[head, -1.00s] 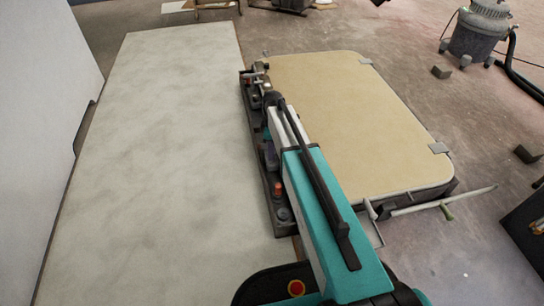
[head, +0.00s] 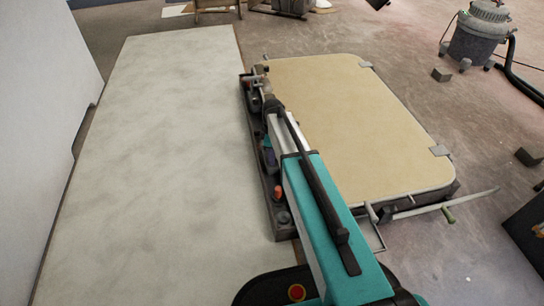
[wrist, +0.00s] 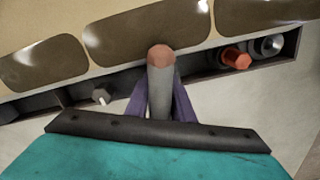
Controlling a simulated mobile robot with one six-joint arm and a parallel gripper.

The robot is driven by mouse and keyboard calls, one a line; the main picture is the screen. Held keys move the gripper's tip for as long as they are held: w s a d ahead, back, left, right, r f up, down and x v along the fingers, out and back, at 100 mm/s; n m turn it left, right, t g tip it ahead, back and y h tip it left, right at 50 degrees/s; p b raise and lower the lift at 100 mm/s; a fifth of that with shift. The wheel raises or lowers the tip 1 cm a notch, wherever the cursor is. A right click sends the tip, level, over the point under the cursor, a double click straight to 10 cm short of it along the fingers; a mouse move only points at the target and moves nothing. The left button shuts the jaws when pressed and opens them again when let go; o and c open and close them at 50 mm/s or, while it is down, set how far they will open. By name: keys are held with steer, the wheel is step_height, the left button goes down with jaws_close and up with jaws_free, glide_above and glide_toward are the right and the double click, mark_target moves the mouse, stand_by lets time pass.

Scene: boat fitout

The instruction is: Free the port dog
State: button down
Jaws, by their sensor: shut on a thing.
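In the wrist view my gripper (wrist: 163,108) has purple fingers. They are shut around a grey round bar (wrist: 160,85) with a reddish faceted tip. I cannot tell whether this bar is the port dog or a tool.
The dark tray (head: 271,208) runs along the hatch's left side. It holds an orange-headed bolt (wrist: 236,58) and grey bolts. A long pale panel (head: 150,150) to the left is clear. A vacuum (head: 480,38) and small dark blocks stand on the floor at right.

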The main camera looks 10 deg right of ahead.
steer(key=shift+r+m+p, duration=0.2)
steer(key=shift+m+p, duration=0.4)
steer(key=shift+p, duration=0.55)
steer(key=m+p, duration=0.2)
steer(key=p, duration=0.1)
steer(key=m+p, duration=0.5)
steer(key=p, duration=0.3)
steer(key=shift+m, duration=0.3)
steer(key=m+p, duration=0.5)
steer(key=shift+m, duration=0.4)
steer(key=c, duration=2.4)
jaws_free()
steer(key=shift+f+m+p, duration=0.15)
steer(key=shift+m+p, duration=0.9)
steer(key=shift+m, duration=0.75)
steer(key=shift+c, duration=0.2)
steer(key=shift+o, duration=0.2)
steer(key=o, duration=0.8)
steer(key=shift+c, duration=0.2)
